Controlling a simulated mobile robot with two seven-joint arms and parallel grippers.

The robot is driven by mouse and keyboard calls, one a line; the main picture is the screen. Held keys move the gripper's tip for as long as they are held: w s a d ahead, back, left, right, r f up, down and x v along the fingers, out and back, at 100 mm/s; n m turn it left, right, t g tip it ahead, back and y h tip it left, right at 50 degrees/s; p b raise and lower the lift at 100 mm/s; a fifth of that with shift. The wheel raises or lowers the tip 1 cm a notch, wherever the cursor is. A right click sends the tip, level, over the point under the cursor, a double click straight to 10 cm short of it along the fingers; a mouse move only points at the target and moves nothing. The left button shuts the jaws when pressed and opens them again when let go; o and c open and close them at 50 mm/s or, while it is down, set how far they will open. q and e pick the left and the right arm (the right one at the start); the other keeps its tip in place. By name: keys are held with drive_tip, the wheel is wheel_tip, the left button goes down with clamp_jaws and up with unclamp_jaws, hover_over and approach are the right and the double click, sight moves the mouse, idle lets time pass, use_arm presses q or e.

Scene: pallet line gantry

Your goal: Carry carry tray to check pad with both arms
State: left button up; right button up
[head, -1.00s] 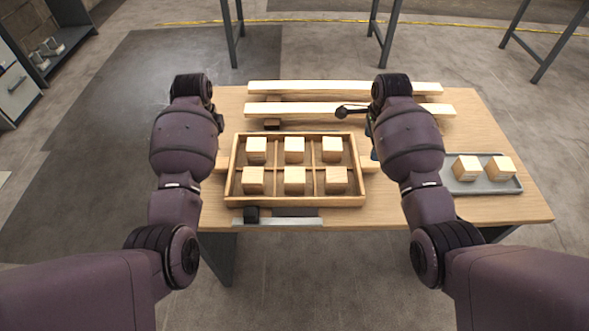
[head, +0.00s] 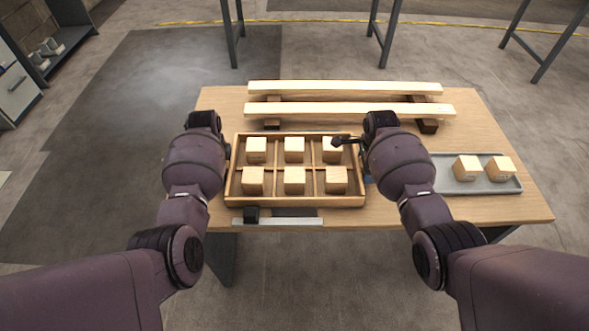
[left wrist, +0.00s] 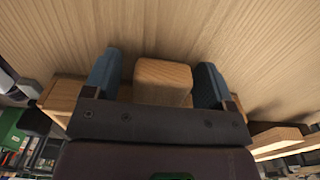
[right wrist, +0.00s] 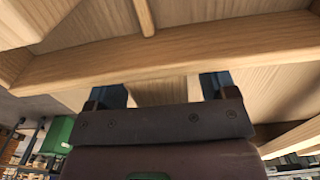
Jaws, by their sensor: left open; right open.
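The carry tray (head: 295,203) is a wooden tray with divided compartments, each holding a pale wooden block. It lies on the table between my arms. My left gripper (left wrist: 161,82) is open, its blue fingers on either side of the tray's left wooden handle (left wrist: 162,82). My right gripper (right wrist: 165,88) is open, its fingers on either side of the right handle (right wrist: 163,92), close to the tray's side wall. Neither gripper is closed on its handle. In the head view my arms mostly hide both handles. I cannot tell which surface is the check pad.
Two long pale beams (head: 350,110) rest on dark supports at the back of the wooden table (head: 470,125). A grey tray (head: 484,188) with two blocks stands at the right. A flat metal strip (head: 290,221) with a black piece lies at the front edge.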

use_arm(q)
drive_tip(key=shift+c, duration=0.2)
use_arm(e)
drive_tip(key=shift+c, duration=0.2)
use_arm(q)
drive_tip(key=c, duration=1.2)
use_arm(e)
drive_tip(key=c, duration=1.2)
use_arm(q)
drive_tip(key=shift+r, duration=0.15)
drive_tip(key=shift+c, duration=0.2)
use_arm(e)
drive_tip(key=shift+r, duration=0.15)
drive_tip(key=shift+c, duration=0.2)
